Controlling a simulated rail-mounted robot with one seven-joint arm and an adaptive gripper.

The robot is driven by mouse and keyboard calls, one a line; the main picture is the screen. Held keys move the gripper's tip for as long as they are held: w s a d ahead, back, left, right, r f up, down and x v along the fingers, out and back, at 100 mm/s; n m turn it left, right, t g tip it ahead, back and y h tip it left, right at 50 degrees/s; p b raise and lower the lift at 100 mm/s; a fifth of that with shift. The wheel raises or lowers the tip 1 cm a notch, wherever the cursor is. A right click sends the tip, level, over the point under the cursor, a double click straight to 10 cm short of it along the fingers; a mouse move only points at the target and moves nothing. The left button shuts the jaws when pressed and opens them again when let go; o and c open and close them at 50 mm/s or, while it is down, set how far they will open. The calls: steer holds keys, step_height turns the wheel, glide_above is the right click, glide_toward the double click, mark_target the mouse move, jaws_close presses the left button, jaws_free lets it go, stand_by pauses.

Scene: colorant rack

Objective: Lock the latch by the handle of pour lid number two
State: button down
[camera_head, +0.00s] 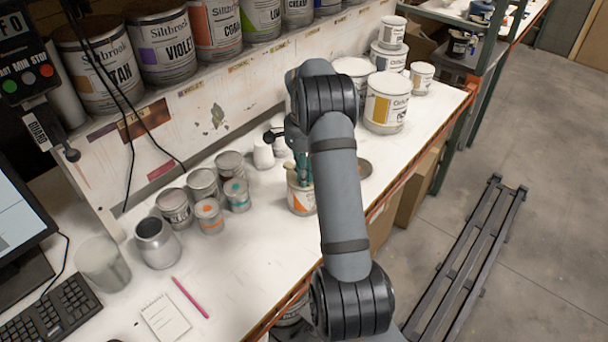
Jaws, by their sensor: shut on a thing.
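A small can with an orange and white label (301,202) stands on the bench, below my arm. A dark green part (304,171), which looks like the pour lid's handle, stands up at the top of this can. My gripper (301,163) is over the can and shut on this green part. My arm hides the right side of the can and much of the gripper. The latch and any lid number are too small or hidden to read.
Several small cans (203,184) and a metal cup (157,243) stand to the left. White tubs (387,103) stand at the back right. A shelf of large paint cans (162,45) runs behind. The bench front is mostly clear around a pink pen (190,297) and a notepad (165,317).

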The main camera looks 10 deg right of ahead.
steer(key=shift+f+b, duration=0.1)
steer(key=shift+b, duration=0.2)
steer(key=m+b, duration=0.2)
steer(key=m, duration=0.1)
steer(key=shift+f, duration=0.1)
steer(key=m+b, duration=0.2)
steer(key=m, duration=0.2)
steer(key=shift+a+m+b, duration=0.15)
steer(key=shift+m+b, duration=0.15)
steer(key=shift+b, duration=0.1)
steer(key=m+b, duration=0.2)
steer(key=m, duration=0.2)
steer(key=shift+a+m+b, duration=0.1)
steer(key=shift+m+b, duration=0.55)
steer(key=shift+m, duration=1.55)
steer(key=shift+r, duration=0.2)
steer(key=c, duration=1.8)
jaws_free()
steer(key=shift+o, duration=0.3)
